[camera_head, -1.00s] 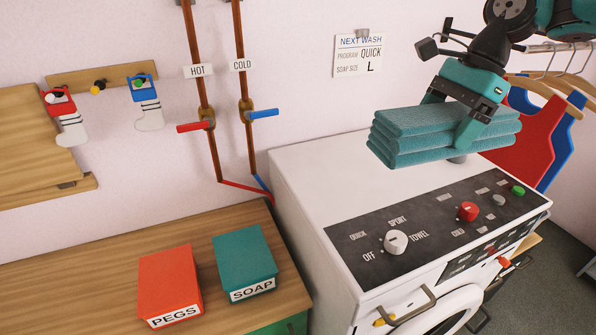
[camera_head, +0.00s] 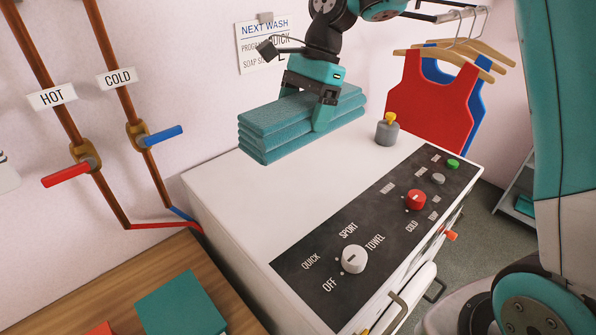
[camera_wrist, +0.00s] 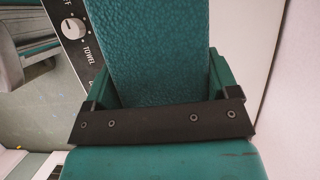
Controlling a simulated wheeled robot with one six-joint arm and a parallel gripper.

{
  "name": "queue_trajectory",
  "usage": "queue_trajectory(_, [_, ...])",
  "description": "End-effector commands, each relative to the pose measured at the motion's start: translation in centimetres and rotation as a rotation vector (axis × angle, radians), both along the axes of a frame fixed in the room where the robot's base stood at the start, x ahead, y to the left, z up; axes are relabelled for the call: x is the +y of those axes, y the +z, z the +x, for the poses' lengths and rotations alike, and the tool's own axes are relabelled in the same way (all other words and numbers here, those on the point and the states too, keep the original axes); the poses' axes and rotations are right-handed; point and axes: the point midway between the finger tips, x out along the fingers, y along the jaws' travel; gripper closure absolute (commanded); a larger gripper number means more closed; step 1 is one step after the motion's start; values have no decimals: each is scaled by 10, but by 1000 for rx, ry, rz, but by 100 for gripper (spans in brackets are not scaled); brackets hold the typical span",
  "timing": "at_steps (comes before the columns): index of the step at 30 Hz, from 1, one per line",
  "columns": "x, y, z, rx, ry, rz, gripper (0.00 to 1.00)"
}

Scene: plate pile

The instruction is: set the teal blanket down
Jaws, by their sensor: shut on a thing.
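The teal blanket (camera_head: 285,122) is a folded stack of several layers. It is above the back left part of the white washing machine's top (camera_head: 222,182), close to the wall. My gripper (camera_head: 322,115) is shut on the blanket, with a finger over its near side. In the wrist view the blanket (camera_wrist: 160,50) fills the space between the fingers. I cannot tell whether its underside touches the machine's top or hangs just above it.
A grey weight-like object with a yellow knob (camera_head: 387,130) stands on the machine top to the right. The control panel (camera_head: 385,225) runs along the front. Red and blue vests (camera_head: 435,95) hang behind. Hot and cold pipes (camera_head: 110,95) stand left. The machine top before the blanket is clear.

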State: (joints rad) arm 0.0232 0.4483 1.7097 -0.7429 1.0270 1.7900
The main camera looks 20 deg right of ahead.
Motion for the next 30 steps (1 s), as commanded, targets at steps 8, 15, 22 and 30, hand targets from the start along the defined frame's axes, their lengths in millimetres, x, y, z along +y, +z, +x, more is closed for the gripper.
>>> queue_trajectory(8, [-3,-72,-1,3,-4,-1,62])
queue_trajectory(15, [-1,-104,0,-2,-2,0,62])
queue_trajectory(22, [0,-131,0,2,1,-1,62])
queue_trajectory(30, [0,-149,0,-4,2,-1,62])
